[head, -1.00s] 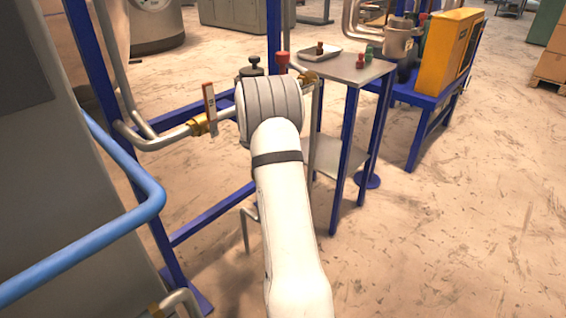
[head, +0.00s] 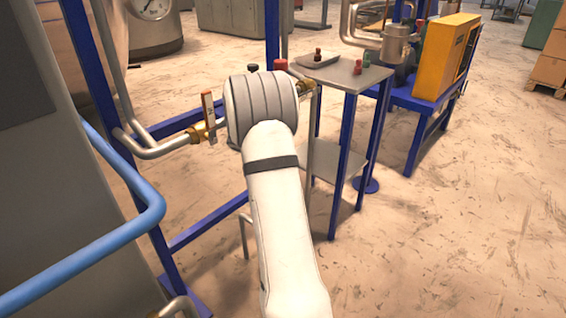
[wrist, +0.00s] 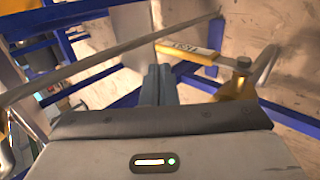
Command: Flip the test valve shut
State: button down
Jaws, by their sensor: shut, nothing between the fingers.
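The test valve's yellow lever (wrist: 188,52) bears a label that appears inverted in the wrist view. It extends left from a bolt on the brass valve body (wrist: 238,85). In the head view, a labelled lever (head: 209,117) stands upright at a brass valve (head: 197,132) on the grey pipe, just left of my arm's rounded end. It looks like the same lever. My gripper (wrist: 158,72) is shut and empty, its fingertips close to the lever's free end. I cannot tell whether they touch it. The head view hides the gripper behind my arm.
A grey pipe (wrist: 110,62) crosses the wrist view in front of the fingers. Blue frame posts (head: 100,70) and a blue pipe (head: 150,190) stand left of my arm. A small metal table (head: 345,75) stands to the right. Floor at the right is open.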

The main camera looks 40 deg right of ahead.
jog(key=shift+v, duration=1.4)
jog(key=shift+s, duration=0.1)
